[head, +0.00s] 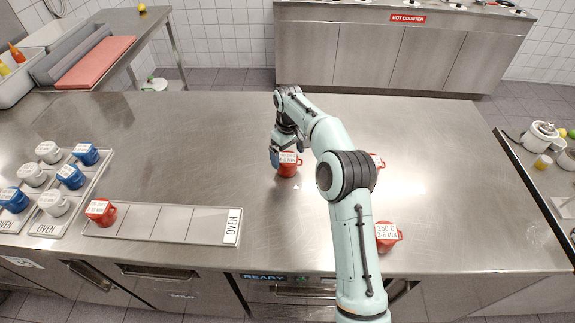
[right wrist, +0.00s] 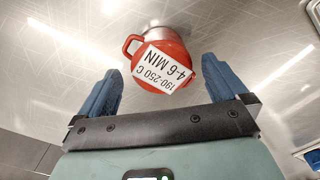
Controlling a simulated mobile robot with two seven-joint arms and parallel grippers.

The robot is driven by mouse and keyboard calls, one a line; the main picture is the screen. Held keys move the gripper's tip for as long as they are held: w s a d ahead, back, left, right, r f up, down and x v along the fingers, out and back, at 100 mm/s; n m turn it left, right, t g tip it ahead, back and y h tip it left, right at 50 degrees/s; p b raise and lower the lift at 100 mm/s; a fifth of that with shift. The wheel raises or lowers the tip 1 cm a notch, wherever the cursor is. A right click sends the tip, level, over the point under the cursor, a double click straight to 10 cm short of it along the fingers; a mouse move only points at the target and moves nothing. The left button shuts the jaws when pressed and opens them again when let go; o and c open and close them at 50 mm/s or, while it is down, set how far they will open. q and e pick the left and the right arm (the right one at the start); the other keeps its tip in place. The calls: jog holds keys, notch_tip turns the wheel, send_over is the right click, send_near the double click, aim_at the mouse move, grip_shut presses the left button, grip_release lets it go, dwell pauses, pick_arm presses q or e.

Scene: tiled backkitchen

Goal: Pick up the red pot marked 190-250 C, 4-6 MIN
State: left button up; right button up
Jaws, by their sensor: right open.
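The red pot marked 190-250 C, 4-6 MIN (right wrist: 155,50) is in the upper middle of the right wrist view, with its white label and its handle to the left. In the head view the red pot under my right gripper (head: 288,170) stands on the steel table, its label partly covered. My right gripper (head: 288,150) is open, and in the right wrist view its blue fingers (right wrist: 163,90) stand apart with the pot just beyond them, not between the tips. My left gripper is not in view.
A red pot marked 250 C, 2-6 MIN (head: 387,238) stands right of my arm; another red pot (head: 377,160) is partly hidden behind it. An OVEN tray (head: 175,238) at left holds one red pot (head: 101,211). Blue and white pots fill trays further left.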

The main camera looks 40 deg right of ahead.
aim_at(287, 158)
notch_tip(287, 158, down, 5)
jog(key=shift+r+b, duration=0.1)
jog(key=shift+b, duration=0.3)
jog(key=shift+w+a, duration=0.1)
jog(key=c, duration=1.2)
jog(key=shift+c, duration=0.2)
jog(key=shift+r, duration=0.2)
